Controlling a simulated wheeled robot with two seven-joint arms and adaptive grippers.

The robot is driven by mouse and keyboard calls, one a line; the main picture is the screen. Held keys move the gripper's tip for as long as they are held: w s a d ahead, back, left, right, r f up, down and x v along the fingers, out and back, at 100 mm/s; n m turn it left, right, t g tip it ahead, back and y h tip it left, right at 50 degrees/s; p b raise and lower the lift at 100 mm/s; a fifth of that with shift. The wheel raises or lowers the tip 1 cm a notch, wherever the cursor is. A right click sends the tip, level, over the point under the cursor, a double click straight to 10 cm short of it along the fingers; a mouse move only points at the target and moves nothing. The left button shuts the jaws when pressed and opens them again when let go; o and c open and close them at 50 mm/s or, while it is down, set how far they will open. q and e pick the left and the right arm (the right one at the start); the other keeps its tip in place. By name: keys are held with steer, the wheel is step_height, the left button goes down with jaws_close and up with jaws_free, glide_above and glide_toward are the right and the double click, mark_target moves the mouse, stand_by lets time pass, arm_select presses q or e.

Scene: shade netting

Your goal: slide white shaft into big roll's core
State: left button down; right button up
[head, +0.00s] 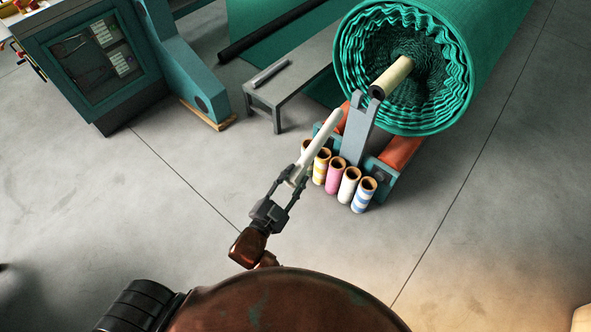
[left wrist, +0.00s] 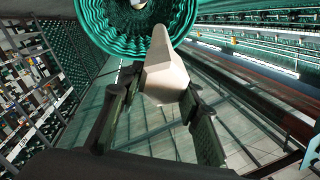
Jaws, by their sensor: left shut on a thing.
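The white shaft (head: 320,142) is in my left gripper (head: 291,178), which is shut on its near end. The shaft points up and to the right in the head view, toward the big green roll (head: 480,50). In the left wrist view the shaft (left wrist: 165,72) stands between the fingers (left wrist: 158,95), its tip overlapping the lower edge of the green roll (left wrist: 100,30). The roll's core (head: 397,72) is a pale tube sticking out of the rippled netting, with a dark open end. The shaft's tip appears apart from the core, below and left of it. My right gripper is not in view.
A grey upright bracket (head: 359,130) stands before the roll, near the core's end. Several colored tubes (head: 336,174) stand on the floor beside the shaft. A grey bench (head: 285,85) and a teal machine cabinet (head: 95,60) are at the left. The floor in front is clear.

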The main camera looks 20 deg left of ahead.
arm_select(q)
steer(key=w+a+f+m+h+b, duration=0.1)
steer(key=w+f+b, duration=0.6)
steer(key=w+f, duration=1)
steer(key=shift+w+a+f+m+h+b, duration=0.3)
steer(key=shift+w+m+h, duration=0.2)
steer(key=shift+w+h, duration=0.5)
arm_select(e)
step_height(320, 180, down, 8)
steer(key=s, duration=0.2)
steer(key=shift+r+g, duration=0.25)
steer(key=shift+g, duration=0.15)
arm_select(q)
steer(key=shift+s+r, duration=0.2)
steer(key=shift+s, duration=0.05)
steer(key=shift+r+h, duration=0.25)
steer(key=shift+h, duration=0.05)
steer(key=shift+d+f, duration=0.15)
steer(key=shift+f, duration=0.25)
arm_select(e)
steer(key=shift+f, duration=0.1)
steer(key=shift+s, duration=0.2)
